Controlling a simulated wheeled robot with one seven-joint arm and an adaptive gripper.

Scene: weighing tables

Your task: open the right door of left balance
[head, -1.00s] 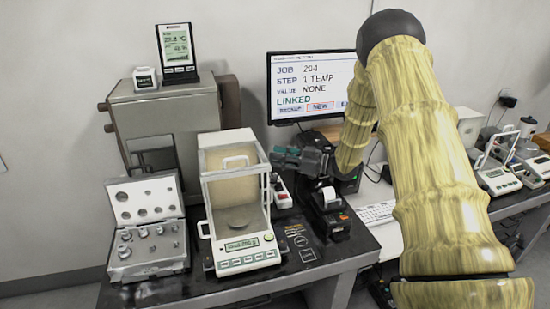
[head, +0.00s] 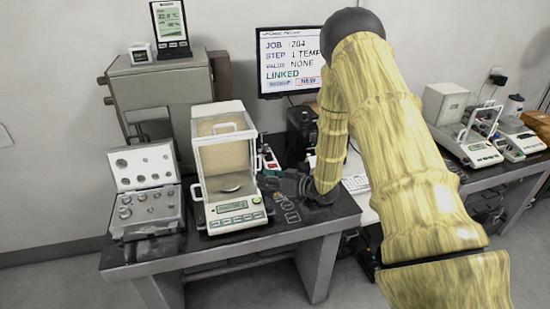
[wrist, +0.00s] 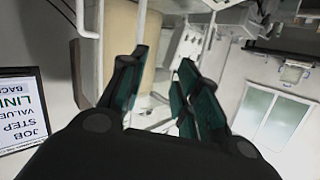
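The left balance (head: 240,222) stands on the near table, with a white-framed glass draft shield over its pan (head: 230,188). One white handle shows on its top and one on its left side. My gripper (head: 272,184) is low beside the balance's right side. In the wrist view my gripper (wrist: 160,85) has its two teal-padded fingers apart with nothing held between them. The balance's white frame (wrist: 92,18) and beige interior show sideways beyond the fingers. The right door's handle is not clear, and I cannot tell whether the fingers touch the door.
An open weight case (head: 150,225) stands left of the balance, and a grey cabinet (head: 160,88) behind it. A monitor (head: 290,60) stands behind my arm. More balances (head: 474,152) stand on the right table. My wrist is close over the table's right part.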

